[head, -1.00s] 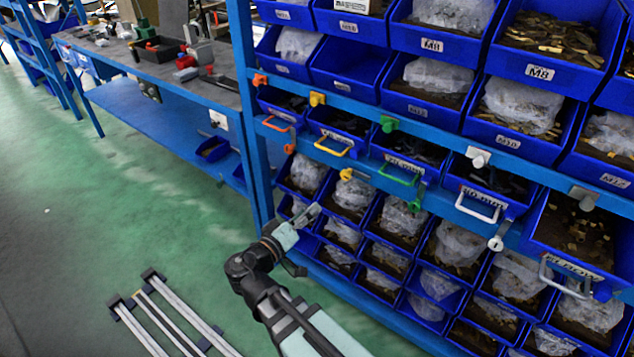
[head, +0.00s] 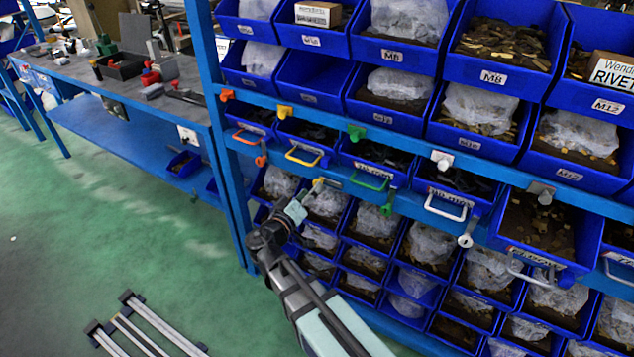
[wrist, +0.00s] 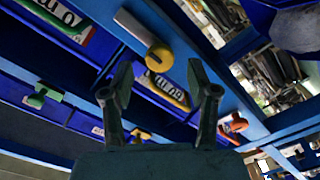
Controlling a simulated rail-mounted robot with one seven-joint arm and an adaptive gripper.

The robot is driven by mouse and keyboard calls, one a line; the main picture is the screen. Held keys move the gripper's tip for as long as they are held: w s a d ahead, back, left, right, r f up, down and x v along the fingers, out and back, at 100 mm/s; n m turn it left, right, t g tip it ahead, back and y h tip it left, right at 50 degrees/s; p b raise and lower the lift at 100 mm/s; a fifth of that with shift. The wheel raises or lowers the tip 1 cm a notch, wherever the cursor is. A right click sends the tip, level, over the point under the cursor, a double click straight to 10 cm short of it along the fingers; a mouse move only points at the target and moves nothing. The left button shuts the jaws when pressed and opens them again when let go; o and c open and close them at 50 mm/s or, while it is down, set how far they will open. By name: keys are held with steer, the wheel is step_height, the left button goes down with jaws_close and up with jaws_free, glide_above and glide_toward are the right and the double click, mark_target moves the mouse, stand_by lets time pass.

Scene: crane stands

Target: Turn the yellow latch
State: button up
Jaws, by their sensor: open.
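The yellow latch (head: 318,183) sits on the blue rail below the yellow drawer handle (head: 303,155) in the head view. In the wrist view the yellow latch (wrist: 159,57) shows a round yellow hub with a pale bar running to the upper left. My gripper (wrist: 160,68) is open, and the hub appears between its two fingertips. I cannot tell whether either finger touches it. In the head view my gripper (head: 298,207) is just below and left of the latch. The yellow handle also shows in the wrist view (wrist: 168,92), behind the fingers.
An orange latch (head: 261,160) is left of the yellow one and a green latch (head: 387,209) is right. A yellow block (head: 284,111) sits on the upper rail. Blue bins (head: 305,80) crowd the rack. A workbench (head: 130,92) stands left; green floor lies open before it.

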steer(key=shift+p+x, duration=0.3)
steer(key=shift+x, duration=1.75)
jaws_close()
